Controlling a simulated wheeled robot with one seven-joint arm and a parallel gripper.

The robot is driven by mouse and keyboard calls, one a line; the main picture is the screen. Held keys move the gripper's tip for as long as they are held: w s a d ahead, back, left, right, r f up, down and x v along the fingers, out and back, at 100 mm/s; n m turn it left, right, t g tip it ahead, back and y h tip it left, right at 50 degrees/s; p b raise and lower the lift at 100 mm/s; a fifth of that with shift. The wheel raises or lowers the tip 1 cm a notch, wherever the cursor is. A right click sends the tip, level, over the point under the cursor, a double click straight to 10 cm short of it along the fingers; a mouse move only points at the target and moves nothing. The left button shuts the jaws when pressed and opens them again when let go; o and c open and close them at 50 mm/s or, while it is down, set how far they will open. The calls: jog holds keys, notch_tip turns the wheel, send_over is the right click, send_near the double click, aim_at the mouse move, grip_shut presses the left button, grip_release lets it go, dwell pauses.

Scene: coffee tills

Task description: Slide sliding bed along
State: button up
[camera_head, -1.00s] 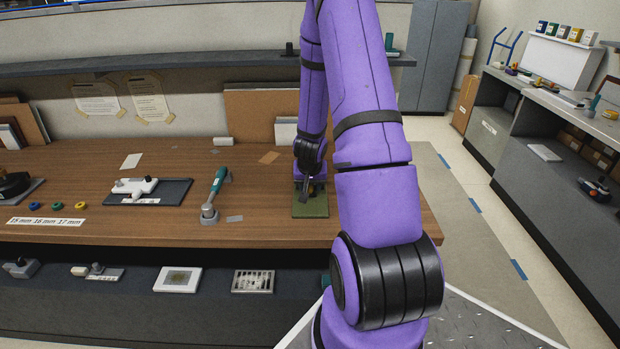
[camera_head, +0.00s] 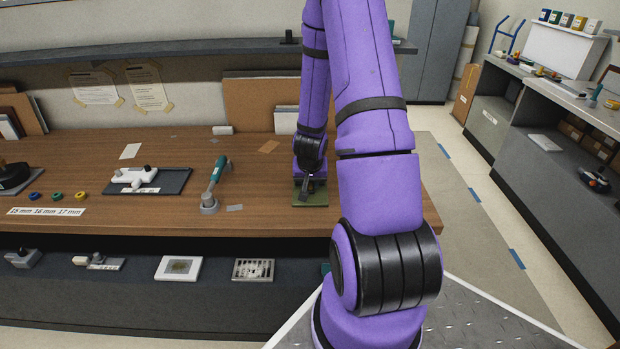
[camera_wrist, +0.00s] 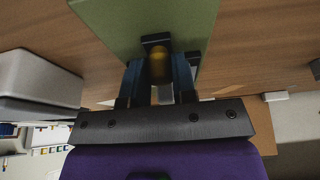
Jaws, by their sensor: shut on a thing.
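A green plate (camera_head: 310,198) lies on the wooden bench near its front edge, below my forearm. In the wrist view the green plate (camera_wrist: 115,22) fills the upper middle. My gripper (camera_head: 309,186) is down over the plate. In the wrist view its two dark fingers (camera_wrist: 160,78) are shut on a yellow, rounded piece (camera_wrist: 159,64) with a dark block (camera_wrist: 156,38) just beyond it. I cannot tell whether this piece belongs to the sliding bed. My gripper and wrist hide much of the plate's fittings in the head view.
Left of the plate stand a teal-handled tool (camera_head: 215,184) and a white fixture (camera_head: 134,176) on a dark tray. Boards (camera_head: 262,105) lean at the back. A grey box-like thing (camera_wrist: 40,78) shows at left in the wrist view. Bare bench (camera_head: 265,190) lies left of the plate.

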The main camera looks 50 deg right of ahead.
jog(key=shift+s+a+r, duration=0.1)
jog(key=shift+s+a, duration=0.55)
jog(key=shift+a, duration=0.2)
jog(key=shift+s+a, duration=0.65)
jog(key=shift+a, duration=0.15)
jog(key=o, duration=0.9)
jog(key=shift+s, duration=0.1)
jog(key=shift+o, duration=0.2)
